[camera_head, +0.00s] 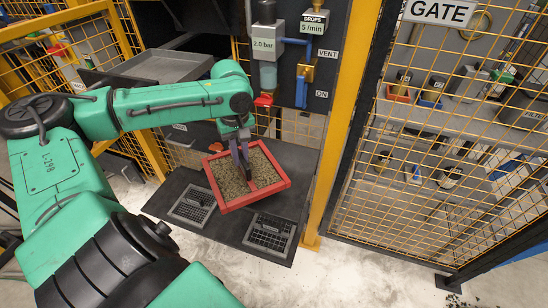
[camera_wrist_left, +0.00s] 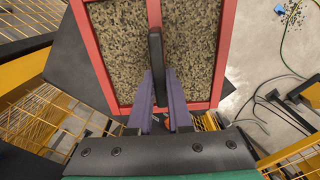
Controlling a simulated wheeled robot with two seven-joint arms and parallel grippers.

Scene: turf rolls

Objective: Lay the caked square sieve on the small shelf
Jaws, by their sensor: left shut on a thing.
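The square sieve (camera_head: 222,177) has a red frame and a centre bar, and is caked with brown, grainy matter. My left gripper (camera_head: 243,166) is shut on the sieve's dark middle handle and holds it from above. In the left wrist view the caked sieve (camera_wrist_left: 118,50) fills the upper middle, with the purple fingers (camera_wrist_left: 157,92) on either side of the handle. In the head view the sieve overlaps a low dark shelf-like plate (camera_head: 285,205); the gap between them is hard to judge. I cannot tell surely which surface is the small shelf. My right gripper is out of view.
Two small dark grids, one left (camera_head: 193,206) and one right (camera_head: 269,234), lie on the plate's front. A grey tray (camera_head: 165,66) stands at upper left. A yellow post (camera_head: 342,120) and mesh gate (camera_head: 420,190) close off the right. Pale floor is open in front.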

